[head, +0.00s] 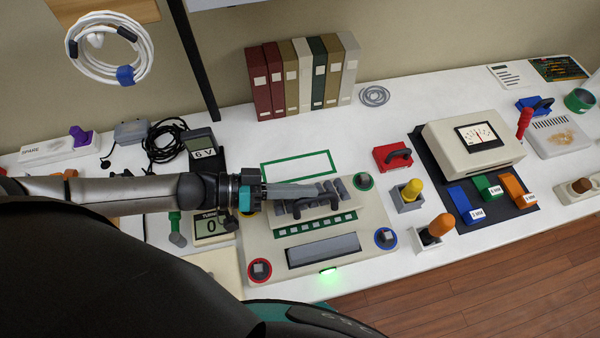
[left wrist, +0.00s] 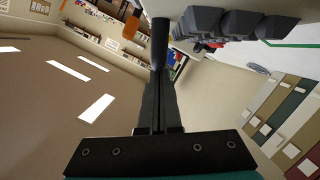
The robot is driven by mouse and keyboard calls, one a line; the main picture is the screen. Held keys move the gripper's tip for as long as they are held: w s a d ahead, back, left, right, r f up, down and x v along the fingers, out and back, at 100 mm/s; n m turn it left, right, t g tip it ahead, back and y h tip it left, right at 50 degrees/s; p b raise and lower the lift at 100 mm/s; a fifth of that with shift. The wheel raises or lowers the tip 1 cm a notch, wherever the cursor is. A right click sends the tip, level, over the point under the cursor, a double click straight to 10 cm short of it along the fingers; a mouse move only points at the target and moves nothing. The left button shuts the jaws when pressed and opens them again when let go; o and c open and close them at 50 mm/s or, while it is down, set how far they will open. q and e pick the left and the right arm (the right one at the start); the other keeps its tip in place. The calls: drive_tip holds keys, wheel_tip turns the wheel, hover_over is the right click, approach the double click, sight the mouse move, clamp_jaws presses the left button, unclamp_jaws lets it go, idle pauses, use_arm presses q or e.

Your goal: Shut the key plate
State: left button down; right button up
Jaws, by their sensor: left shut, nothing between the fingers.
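The cream handheld console (head: 365,250) lies on the white bench, with a grey screen (head: 323,250) and coloured corner knobs. The key plate (head: 283,224) sits at its back half, with grey blocks, a dark curved handle (head: 307,207) and a row of green squares near its front edge. I cannot tell how far it stands raised. My left gripper (head: 316,190) reaches in from the left over the plate, shut and empty, and hides part of it. In the left wrist view its shut fingers (left wrist: 160,100) point at a dark bar beside grey blocks (left wrist: 230,22). My right gripper is not in view.
Books (head: 303,75) stand behind. A red block (head: 392,156), yellow-topped (head: 411,189) and orange-topped (head: 438,227) pieces and a meter box (head: 474,140) stand to the right. A green light glows at the console's front.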

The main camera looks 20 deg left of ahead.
sight(306, 218)
use_arm(q)
drive_tip(key=shift+s+d+f+m+p, duration=0.35)
drive_tip(key=shift+s+d+m+p, duration=0.1)
drive_tip(key=shift+s+m, duration=0.2)
drive_tip(key=shift+s+d+f+m+t+y, duration=0.3)
drive_tip(key=shift+s+f+m+t, duration=0.15)
drive_tip(key=shift+f+t, duration=0.1)
drive_tip(key=shift+s+d+f, duration=0.1)
drive_tip(key=shift+f, duration=0.1)
drive_tip(key=shift+s+d+f, duration=0.2)
drive_tip(key=shift+s+f, duration=0.1)
drive_tip(key=shift+f, duration=0.15)
drive_tip(key=shift+p, duration=0.35)
drive_tip(key=shift+r+p, duration=0.6)
drive_tip(key=shift+r, duration=0.05)
drive_tip(key=r+p, duration=0.2)
drive_tip(key=shift+w+a+r+p, duration=0.2)
drive_tip(key=shift+w+r+p, duration=0.1)
drive_tip(key=shift+r+p, duration=0.1)
drive_tip(key=v, duration=1)
